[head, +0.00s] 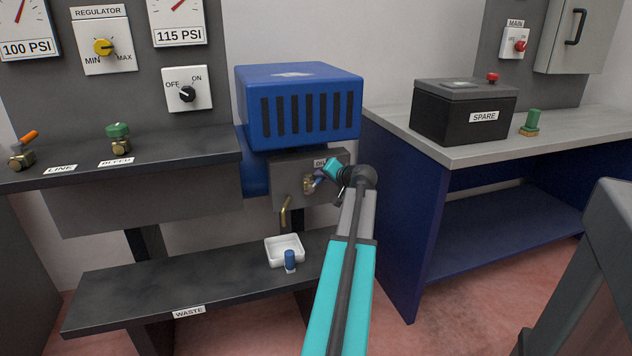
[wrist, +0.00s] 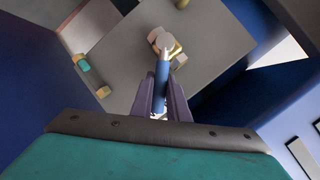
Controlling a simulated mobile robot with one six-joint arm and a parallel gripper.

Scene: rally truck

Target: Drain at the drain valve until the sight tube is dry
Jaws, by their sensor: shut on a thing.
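The drain valve (head: 308,184) is a brass fitting with a blue lever on a grey panel below the blue machine. My gripper (head: 317,178) reaches it from the right. In the wrist view my gripper (wrist: 165,100) has its two purple fingers shut on the blue lever (wrist: 161,78), in front of the brass valve body (wrist: 165,45). A bent brass spout (head: 285,212) hangs below the panel, above a white tray (head: 284,245). No sight tube can be made out for certain; a small teal and brass part (wrist: 82,63) shows at the left of the wrist view.
The tray and a small blue cylinder (head: 290,260) stand on a low dark shelf (head: 190,285) labelled WASTE. A blue workbench (head: 400,220) stands close at the right, with a black SPARE box (head: 462,115) on it. Gauges and knobs are at upper left.

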